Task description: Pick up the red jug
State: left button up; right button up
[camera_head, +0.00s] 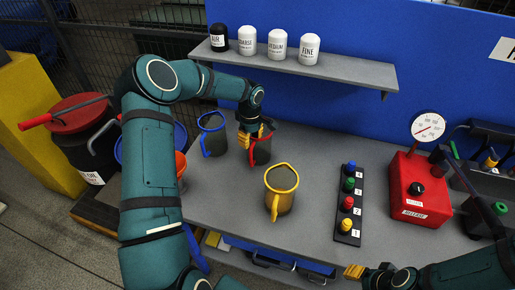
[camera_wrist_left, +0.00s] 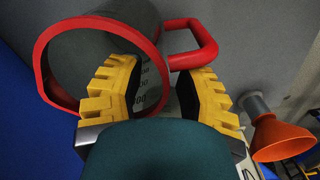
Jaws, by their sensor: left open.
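The red jug (camera_head: 263,153), grey with a red rim and handle, stands on the grey bench, partly hidden behind my left gripper. My left gripper (camera_head: 257,132) is over it, jaws open. In the left wrist view the jug (camera_wrist_left: 60,100) fills the upper left, its red handle (camera_wrist_left: 205,45) pointing right. There the left gripper's yellow fingers (camera_wrist_left: 170,90) are spread, one overlapping the rim and opening, the other just below the handle. Whether they touch the jug I cannot tell. My right gripper (camera_head: 355,272) is at the bottom edge, its jaw opening unclear.
A blue-rimmed jug (camera_head: 212,137) stands left of the red one, a yellow jug (camera_head: 281,190) in front. An orange funnel (camera_wrist_left: 280,138) is near the left gripper. A button strip (camera_head: 348,205) and red release box (camera_head: 415,190) stand right.

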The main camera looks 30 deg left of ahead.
pick_arm(q)
jog(key=shift+f, duration=1.6)
grip_shut()
